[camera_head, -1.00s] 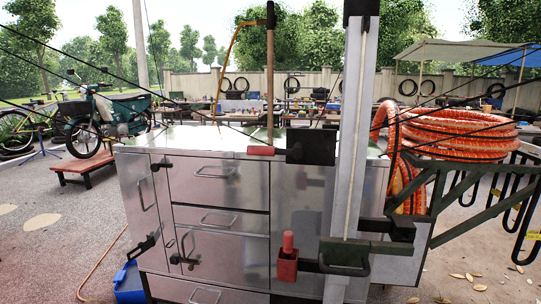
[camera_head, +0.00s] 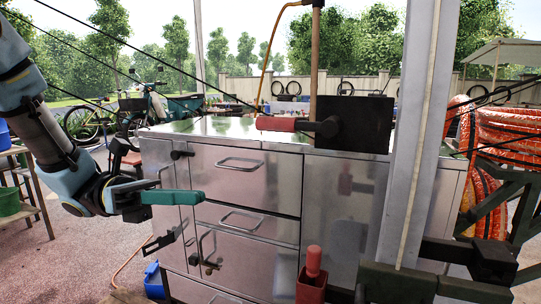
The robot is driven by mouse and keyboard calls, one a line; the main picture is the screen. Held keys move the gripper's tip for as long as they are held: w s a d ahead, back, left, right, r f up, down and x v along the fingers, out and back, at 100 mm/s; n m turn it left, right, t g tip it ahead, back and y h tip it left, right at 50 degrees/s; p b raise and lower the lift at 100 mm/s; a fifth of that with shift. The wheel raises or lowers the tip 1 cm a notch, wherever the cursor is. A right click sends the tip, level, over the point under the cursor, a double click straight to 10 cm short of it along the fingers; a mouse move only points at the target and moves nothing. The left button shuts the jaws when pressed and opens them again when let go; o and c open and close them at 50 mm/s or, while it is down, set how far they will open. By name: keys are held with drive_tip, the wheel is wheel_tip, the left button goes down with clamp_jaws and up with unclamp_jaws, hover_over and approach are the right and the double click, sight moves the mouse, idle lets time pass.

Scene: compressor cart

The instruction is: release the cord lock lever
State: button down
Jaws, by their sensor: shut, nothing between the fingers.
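A lever with a red grip (camera_head: 276,123) sticks out to the left from a black block (camera_head: 353,124) above the front edge of the steel cabinet top. It looks like the cord lock lever. It lies roughly level, and an upright wooden pole with an orange cord stands just behind it. My gripper (camera_head: 200,197) is at the left, in front of the cabinet drawers. Its teal fingers are shut and empty, pointing right. They are lower than the red lever, to its left and clear of it in the picture.
The steel cabinet (camera_head: 240,235) has several drawers with handles. A grey upright post (camera_head: 415,130) stands at the right front. A red holder with a red knob (camera_head: 312,275) is at the lower middle. Orange hose coils (camera_head: 505,135) are at the right. Thin dark cords cross the view.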

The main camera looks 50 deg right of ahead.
drive_tip(key=shift+d+r+g, duration=0.6)
drive_tip(key=shift+d+r, duration=0.15)
drive_tip(key=shift+d, duration=0.05)
drive_tip(key=p, duration=0.4)
approach(296, 124)
drive_tip(key=shift+s+d+f, duration=0.15)
drive_tip(key=shift+s+d, duration=0.2)
drive_tip(key=shift+s, duration=0.3)
drive_tip(key=shift+s+d+f, duration=0.15)
drive_tip(key=shift+s+d, duration=0.2)
drive_tip(key=shift+s, duration=0.3)
drive_tip(key=shift+s+d+f, duration=0.15)
drive_tip(key=shift+s+d, duration=0.2)
drive_tip(key=shift+s, duration=0.3)
drive_tip(key=shift+w+r+t+p, duration=0.1)
drive_tip(key=shift+r+t+p, duration=0.25)
drive_tip(key=shift+t+p, duration=0.45)
